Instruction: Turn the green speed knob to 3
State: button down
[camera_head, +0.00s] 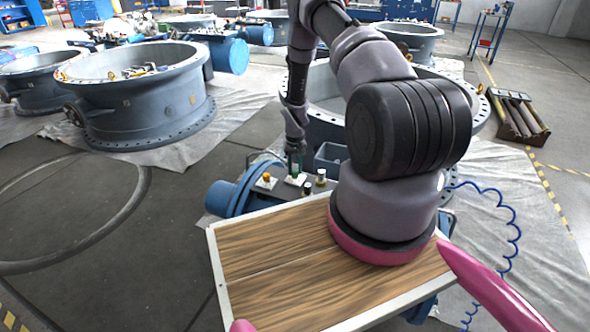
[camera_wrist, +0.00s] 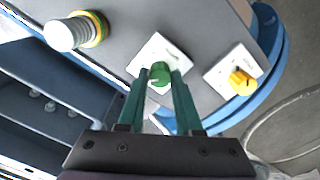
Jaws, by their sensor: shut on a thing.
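The green speed knob (camera_wrist: 160,72) sits on a white square plate (camera_wrist: 152,50) on a grey panel in the wrist view. A pale mark shows on the knob's face, but the scale numbers are too small to read. My gripper (camera_wrist: 162,80) has its two green fingers on either side of the knob, shut on it. In the head view my gripper (camera_head: 295,162) reaches down to the panel (camera_head: 262,199), and the knob is hidden behind the fingers there.
A yellow knob (camera_wrist: 241,83) on its own white plate is to the right. A silver cylinder with a yellow ring (camera_wrist: 75,31) is to the left. A blue-grey bin (camera_head: 330,157) stands behind the panel. Large grey valve bodies (camera_head: 140,105) stand farther off.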

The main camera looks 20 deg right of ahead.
aim_at(295, 171)
jog(key=n, duration=0.4)
jog(key=shift+n, duration=1.8)
jog(key=c, duration=0.6)
grip_release()
notch_tip(295, 171, up, 11)
jog(key=shift+f, duration=0.1)
